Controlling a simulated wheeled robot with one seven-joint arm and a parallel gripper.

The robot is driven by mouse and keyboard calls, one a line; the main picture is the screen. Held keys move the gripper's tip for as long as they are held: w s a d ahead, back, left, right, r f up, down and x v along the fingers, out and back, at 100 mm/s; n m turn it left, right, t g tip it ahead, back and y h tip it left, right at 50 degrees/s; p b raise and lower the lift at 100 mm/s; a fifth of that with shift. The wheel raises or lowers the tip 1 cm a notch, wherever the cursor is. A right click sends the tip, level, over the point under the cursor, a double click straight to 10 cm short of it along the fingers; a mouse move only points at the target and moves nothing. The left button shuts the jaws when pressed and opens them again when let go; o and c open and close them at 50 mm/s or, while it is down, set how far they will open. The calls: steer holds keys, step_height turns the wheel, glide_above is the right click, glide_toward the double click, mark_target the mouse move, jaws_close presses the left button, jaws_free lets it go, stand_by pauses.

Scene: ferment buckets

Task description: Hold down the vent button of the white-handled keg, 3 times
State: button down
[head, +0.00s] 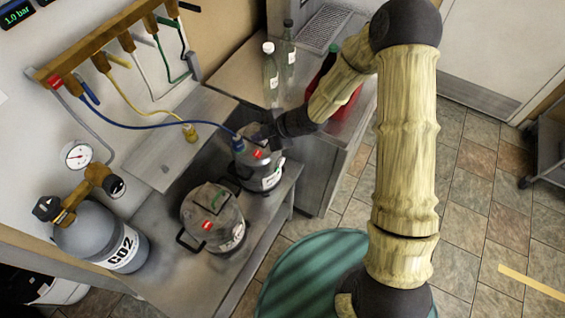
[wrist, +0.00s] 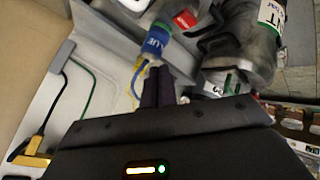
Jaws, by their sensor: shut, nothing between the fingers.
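Two grey kegs stand on the steel bench. The far keg (head: 262,170) has a blue coupling (head: 238,145) and a red tag on its lid. The near keg (head: 213,218) has a red tag and a green piece on top. I cannot make out a white handle or vent button on either. My gripper (head: 262,137) is over the far keg's lid, partly hidden by its own wrist. In the wrist view my dark fingers (wrist: 158,88) are shut and empty, close to the blue coupling (wrist: 148,45); contact cannot be told. A red part (wrist: 185,20) shows beyond it.
A CO2 cylinder (head: 100,240) with a gauge stands at left. Coloured hoses hang from a wooden rail (head: 100,45); a blue one runs to the far keg. Bottles (head: 270,75) stand behind. A teal round top (head: 300,275) is at the front.

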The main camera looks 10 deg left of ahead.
steer(key=w+d+r+m+t+h, duration=0.1)
steer(key=d+r+m+t+h, duration=0.15)
steer(key=d+r+m, duration=0.4)
steer(key=d+r+m+t+h, duration=0.1)
steer(key=d+m+h, duration=0.3)
steer(key=d, duration=0.6)
steer(key=s+d+r+m+g+h, duration=0.2)
steer(key=s+d+r+m, duration=0.5)
steer(key=s+d+m, duration=0.4)
steer(key=s+m, duration=0.2)
steer(key=m, duration=0.1)
steer(key=shift+s+d+r+g, duration=0.15)
steer(key=shift+s+d+g, duration=0.15)
steer(key=shift+s+g, duration=0.05)
steer(key=shift+w+h, duration=0.1)
steer(key=shift+h, duration=0.15)
